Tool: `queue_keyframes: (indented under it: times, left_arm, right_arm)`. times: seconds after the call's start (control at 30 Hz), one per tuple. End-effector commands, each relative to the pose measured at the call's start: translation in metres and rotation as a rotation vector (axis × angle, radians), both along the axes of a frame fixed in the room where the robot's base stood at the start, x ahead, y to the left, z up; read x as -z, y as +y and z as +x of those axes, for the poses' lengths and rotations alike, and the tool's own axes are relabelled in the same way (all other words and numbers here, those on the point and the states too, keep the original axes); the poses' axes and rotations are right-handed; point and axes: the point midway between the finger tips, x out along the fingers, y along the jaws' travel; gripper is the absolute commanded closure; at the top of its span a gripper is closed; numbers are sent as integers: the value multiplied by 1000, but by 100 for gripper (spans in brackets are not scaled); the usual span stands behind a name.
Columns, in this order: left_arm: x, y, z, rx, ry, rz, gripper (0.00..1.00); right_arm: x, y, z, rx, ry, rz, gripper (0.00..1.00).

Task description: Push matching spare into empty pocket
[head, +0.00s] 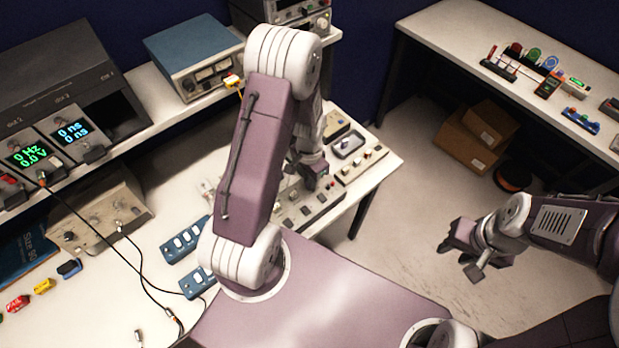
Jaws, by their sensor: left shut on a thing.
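My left gripper (312,172) points down over a row of panels (310,207) on the bench. It is shut on a small part, largely hidden by the fingers and arm. Whether the part touches a panel is unclear. Small loose pieces lie at the lower left: a red one (18,303), a yellow one (44,286) and a blue one (69,268). Two blue blocks with pale inserts, one farther back (185,240) and one nearer (197,283), lie left of my arm. I cannot make out an empty pocket. My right gripper (464,256) is open and empty over the floor.
Instruments (65,131) and a blue-topped box (193,52) stand on the shelf at the back left. Dark cables (140,250) run across the bench. A right-hand table (470,30) holds several small items. Cardboard boxes (478,135) sit under it.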

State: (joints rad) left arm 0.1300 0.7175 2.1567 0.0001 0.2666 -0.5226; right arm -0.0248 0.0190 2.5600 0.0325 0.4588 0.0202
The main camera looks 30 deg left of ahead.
Motion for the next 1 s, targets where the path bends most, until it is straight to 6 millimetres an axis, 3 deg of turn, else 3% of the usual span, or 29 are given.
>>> queue_keyframes:
  times: [0.1, 0.13, 0.2, 0.23, 0.57, 1.0]
  left_arm:
    - [5, 0, -1, 0, 2, 0, 100]
    - [4, 0, -1, 0, 2, 0, 86]
    - [4, 0, -1, 0, 2, 0, 66]
    - [4, 0, -1, 0, 2, 0, 63]
    - [0, 0, 0, 0, -1, 1, 63]
    - [-81, 0, 1, 0, -2, 0, 63]
  right_arm:
    - [3, 0, 0, 0, 0, 0, 64]
    - [3, 0, 0, 0, 0, 0, 64]
    - [2, 0, 0, 0, 0, 0, 64]
    - [2, 0, 0, 0, 0, 0, 64]
    - [3, 0, 0, 0, 0, 0, 64]
    - [11, 0, 0, 0, 0, 0, 64]
